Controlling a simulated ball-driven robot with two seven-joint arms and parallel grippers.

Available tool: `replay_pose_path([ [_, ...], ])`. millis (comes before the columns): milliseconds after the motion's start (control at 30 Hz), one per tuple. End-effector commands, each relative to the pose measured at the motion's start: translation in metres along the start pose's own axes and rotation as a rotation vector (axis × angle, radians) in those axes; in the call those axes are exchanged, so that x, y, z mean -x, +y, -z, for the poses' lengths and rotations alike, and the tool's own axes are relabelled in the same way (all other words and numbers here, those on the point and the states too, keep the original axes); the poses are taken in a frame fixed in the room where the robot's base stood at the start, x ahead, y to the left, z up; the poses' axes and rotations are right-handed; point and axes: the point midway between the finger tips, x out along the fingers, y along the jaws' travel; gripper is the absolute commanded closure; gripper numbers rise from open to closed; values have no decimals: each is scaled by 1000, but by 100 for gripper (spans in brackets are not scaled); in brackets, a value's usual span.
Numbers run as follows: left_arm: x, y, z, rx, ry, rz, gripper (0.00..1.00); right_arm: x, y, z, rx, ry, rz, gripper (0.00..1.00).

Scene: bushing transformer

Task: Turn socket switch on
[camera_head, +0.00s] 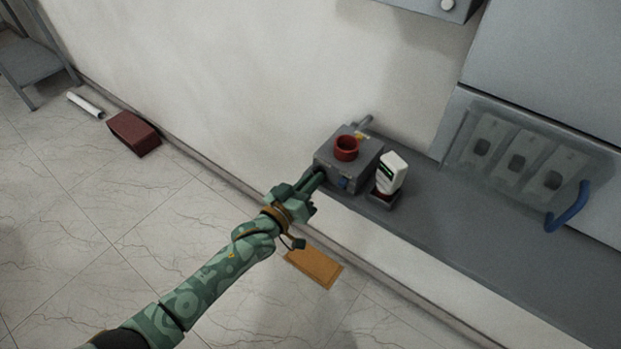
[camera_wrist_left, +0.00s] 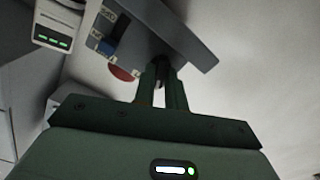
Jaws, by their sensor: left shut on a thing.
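A grey box (camera_head: 332,159) with a red ring (camera_head: 347,148) on top stands on the grey ledge. My left gripper (camera_head: 320,177) reaches the box's front left side. In the wrist view its two fingers (camera_wrist_left: 162,76) are close together on a small dark part (camera_wrist_left: 160,70) of the box's face. The fingers mostly hide that part, so its shape is unclear. My right gripper is in neither view.
A white device (camera_head: 391,173) with a dark screen stands right of the box; in the wrist view it has green lights (camera_wrist_left: 53,38). A panel (camera_head: 518,155) and blue handle (camera_head: 568,208) are further right. A brown board (camera_head: 313,265) and red brick (camera_head: 133,133) lie on the floor.

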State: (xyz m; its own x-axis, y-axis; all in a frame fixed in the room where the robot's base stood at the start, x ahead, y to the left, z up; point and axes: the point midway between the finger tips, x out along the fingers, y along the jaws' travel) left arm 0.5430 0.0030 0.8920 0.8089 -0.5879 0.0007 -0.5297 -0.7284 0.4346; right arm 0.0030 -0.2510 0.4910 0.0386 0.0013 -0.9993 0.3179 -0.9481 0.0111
Motion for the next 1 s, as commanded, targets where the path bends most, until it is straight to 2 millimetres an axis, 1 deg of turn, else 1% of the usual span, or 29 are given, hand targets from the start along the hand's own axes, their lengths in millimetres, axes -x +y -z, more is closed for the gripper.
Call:
replay_pose_path([
  [200,1,0,0,-186,-2,2,100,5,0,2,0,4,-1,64],
  [500,1,0,-2,-372,-4,1,100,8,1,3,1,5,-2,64],
  [700,1,-1,-2,-438,-3,1,100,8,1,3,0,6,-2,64],
  [1000,1,-1,-2,-467,-4,1,100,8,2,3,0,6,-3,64],
])
